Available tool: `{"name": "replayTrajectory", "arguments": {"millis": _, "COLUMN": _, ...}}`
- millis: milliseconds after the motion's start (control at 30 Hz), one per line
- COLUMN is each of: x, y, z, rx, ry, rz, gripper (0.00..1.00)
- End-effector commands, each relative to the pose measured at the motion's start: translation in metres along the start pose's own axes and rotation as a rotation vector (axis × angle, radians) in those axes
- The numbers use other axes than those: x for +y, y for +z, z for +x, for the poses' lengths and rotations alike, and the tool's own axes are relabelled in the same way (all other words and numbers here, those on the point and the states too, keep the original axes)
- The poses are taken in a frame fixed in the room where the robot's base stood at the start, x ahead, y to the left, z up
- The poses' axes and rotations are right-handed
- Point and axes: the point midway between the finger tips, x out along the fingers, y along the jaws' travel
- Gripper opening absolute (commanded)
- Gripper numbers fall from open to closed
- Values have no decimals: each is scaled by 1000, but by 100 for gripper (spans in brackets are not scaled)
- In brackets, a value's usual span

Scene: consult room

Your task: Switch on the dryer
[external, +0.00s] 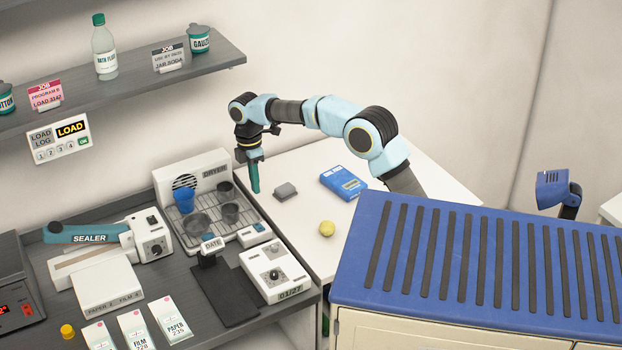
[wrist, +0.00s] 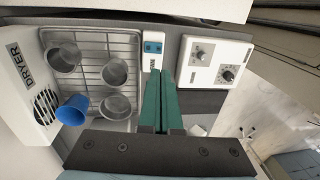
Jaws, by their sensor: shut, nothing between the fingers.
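The dryer (external: 205,172) is a white unit with a wire rack (external: 246,215), at the back of the grey counter. It also shows in the wrist view (wrist: 30,108), at the left. Its rack holds a blue cup (external: 184,199) and several grey cups. A small white box with a blue switch (wrist: 153,48) sits at the rack's edge; in the external view the switch (external: 258,227) is at the rack's front right. Its on or off position is too small to tell. My gripper (external: 255,190) is shut and empty, teal fingers pointing down, raised beyond the dryer's right side, apart from the switch.
A white control box with dials (external: 274,272) stands near the switch. A dark DATE stand (external: 225,290) and a sealer (external: 90,233) are on the counter. A white table (external: 300,225) to the right holds a grey block, a blue box and a yellow ball. A shelf (external: 120,85) hangs above.

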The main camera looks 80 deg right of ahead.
Motion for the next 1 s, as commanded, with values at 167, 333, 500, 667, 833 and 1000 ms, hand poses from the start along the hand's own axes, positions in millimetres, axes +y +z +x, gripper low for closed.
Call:
{"name": "replayTrajectory", "arguments": {"millis": 167, "x": -2, "y": 0, "z": 33, "rx": -2, "ry": -5, "rz": 0, "gripper": 0}}
{"name": "replayTrajectory", "arguments": {"millis": 333, "x": -2, "y": 0, "z": 69, "rx": -2, "ry": -5, "rz": -1, "gripper": 0}}
{"name": "replayTrajectory", "arguments": {"millis": 500, "x": -2, "y": 0, "z": 98, "rx": -2, "ry": -4, "rz": 0, "gripper": 0}}
{"name": "replayTrajectory", "arguments": {"millis": 667, "x": -1, "y": 0, "z": 116, "rx": -1, "ry": -3, "rz": 0, "gripper": 0}}
{"name": "replayTrajectory", "arguments": {"millis": 833, "x": -1, "y": 0, "z": 123, "rx": 0, "ry": 0, "rz": 0, "gripper": 0}}
{"name": "replayTrajectory", "arguments": {"millis": 1000, "x": 0, "y": 0, "z": 124, "rx": 0, "ry": 0, "rz": 0, "gripper": 0}}
